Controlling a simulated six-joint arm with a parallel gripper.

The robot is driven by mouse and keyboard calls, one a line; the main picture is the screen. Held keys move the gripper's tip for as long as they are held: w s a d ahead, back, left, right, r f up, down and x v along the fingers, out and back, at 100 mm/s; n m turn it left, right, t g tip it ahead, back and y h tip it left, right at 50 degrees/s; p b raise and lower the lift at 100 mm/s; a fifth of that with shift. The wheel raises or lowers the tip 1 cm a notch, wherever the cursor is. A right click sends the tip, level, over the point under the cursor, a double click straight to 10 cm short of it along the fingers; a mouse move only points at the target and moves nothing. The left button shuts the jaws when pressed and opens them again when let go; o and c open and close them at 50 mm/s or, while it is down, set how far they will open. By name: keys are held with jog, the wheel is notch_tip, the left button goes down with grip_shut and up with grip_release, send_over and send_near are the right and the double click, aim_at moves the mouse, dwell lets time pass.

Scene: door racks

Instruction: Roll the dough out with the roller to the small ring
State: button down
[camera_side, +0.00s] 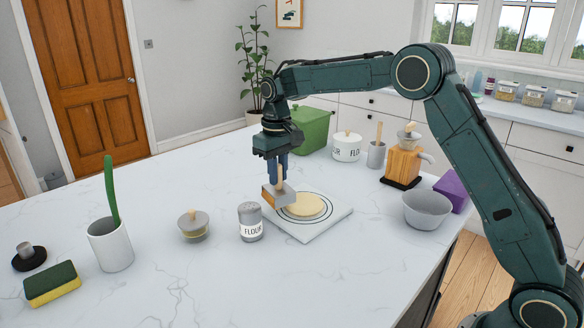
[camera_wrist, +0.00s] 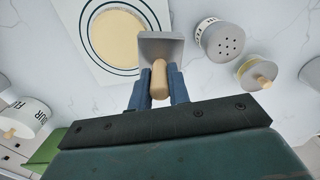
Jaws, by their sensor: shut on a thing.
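The pale dough (camera_side: 305,206) is a flat round disc on a white square board (camera_side: 333,214) marked with two dark rings. The wrist view shows the dough (camera_wrist: 115,38) inside the inner ring (camera_wrist: 84,40), its edge close to that line. My gripper (camera_side: 279,177) is shut on the wooden handle of the roller (camera_side: 284,196), which has a grey metal frame. The roller is at the left edge of the board, beside the dough. In the wrist view the roller (camera_wrist: 161,46) is right of the dough. I cannot tell whether it touches the board.
A flour shaker (camera_side: 250,222) stands just left of the board, with a lidded jar (camera_side: 193,225) beyond it. A grey bowl (camera_side: 427,210) and a wooden stand (camera_side: 402,166) are to the right. A green box (camera_side: 313,130) is behind.

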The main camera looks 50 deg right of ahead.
jog(key=s+d+r, duration=0.2)
jog(key=d+r, duration=0.1)
jog(key=d, duration=0.4)
jog(key=shift+s+r, duration=0.15)
jog(key=shift+s, duration=0.15)
jog(key=shift+a, duration=0.1)
jog(key=shift+f, duration=2.2)
jog(key=shift+f, duration=0.35)
jog(key=shift+a, duration=0.1)
jog(key=shift+w+a, duration=0.2)
jog(key=shift+a, duration=0.55)
